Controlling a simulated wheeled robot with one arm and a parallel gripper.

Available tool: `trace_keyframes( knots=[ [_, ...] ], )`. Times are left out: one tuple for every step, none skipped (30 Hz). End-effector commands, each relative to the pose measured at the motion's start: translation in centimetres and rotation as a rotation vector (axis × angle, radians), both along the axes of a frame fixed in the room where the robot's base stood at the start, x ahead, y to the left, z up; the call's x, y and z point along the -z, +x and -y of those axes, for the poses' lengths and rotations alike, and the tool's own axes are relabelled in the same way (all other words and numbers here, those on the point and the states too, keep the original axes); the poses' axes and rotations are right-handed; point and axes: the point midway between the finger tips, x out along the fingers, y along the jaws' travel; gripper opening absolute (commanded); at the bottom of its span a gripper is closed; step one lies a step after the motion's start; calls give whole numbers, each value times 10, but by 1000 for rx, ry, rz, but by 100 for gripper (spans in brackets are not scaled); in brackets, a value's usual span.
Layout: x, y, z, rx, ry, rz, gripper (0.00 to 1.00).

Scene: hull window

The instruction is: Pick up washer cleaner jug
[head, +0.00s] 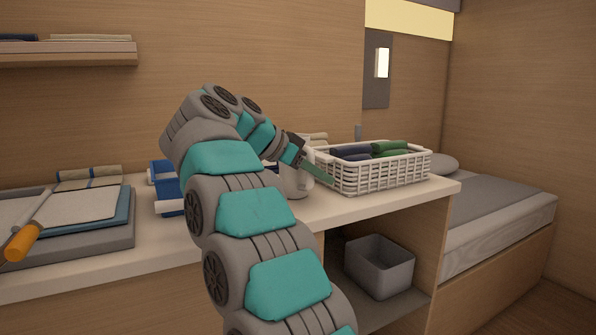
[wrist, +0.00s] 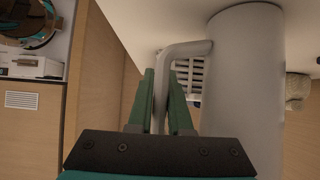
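The washer cleaner jug (head: 297,182) is a pale grey-white jug on the counter, partly hidden behind my gripper in the head view. In the wrist view its round body (wrist: 245,85) stands to the right, with a bent handle (wrist: 182,49) coming off its left side. My gripper (wrist: 160,85) has its two green fingers on either side of the handle, with a narrow gap showing beside it. The gripper looks open around the handle. In the head view my gripper (head: 314,168) reaches in at the jug, just left of the basket.
A white basket (head: 385,177) with rolled dark and green cloths stands close right of the jug. A blue item (head: 168,190) and a grey tray (head: 100,240) lie to the left. A grey bin (head: 380,268) sits on the shelf below. A bed is at the right.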

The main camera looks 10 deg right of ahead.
Motion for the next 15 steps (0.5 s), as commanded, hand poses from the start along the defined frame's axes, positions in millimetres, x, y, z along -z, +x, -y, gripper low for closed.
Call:
trace_keyframes(
  knots=[
    [0, 0, 0, 0, 0, 0, 8],
    [0, 0, 0, 0, 0, 0, 4],
    [0, 0, 0, 0, 0, 0, 0],
    [0, 0, 0, 0, 0, 0, 0],
    [0, 0, 0, 0, 0, 0, 0],
    [0, 0, 0, 0, 0, 0, 0],
    [0, 0, 0, 0, 0, 0, 0],
    [0, 0, 0, 0, 0, 0, 0],
    [0, 0, 0, 0, 0, 0, 0],
    [0, 0, 0, 0, 0, 0, 0],
    [0, 0, 0, 0, 0, 0, 0],
    [0, 0, 0, 0, 0, 0, 0],
    [0, 0, 0, 0, 0, 0, 0],
    [0, 0, 0, 0, 0, 0, 0],
    [0, 0, 0, 0, 0, 0, 0]
  ],
)
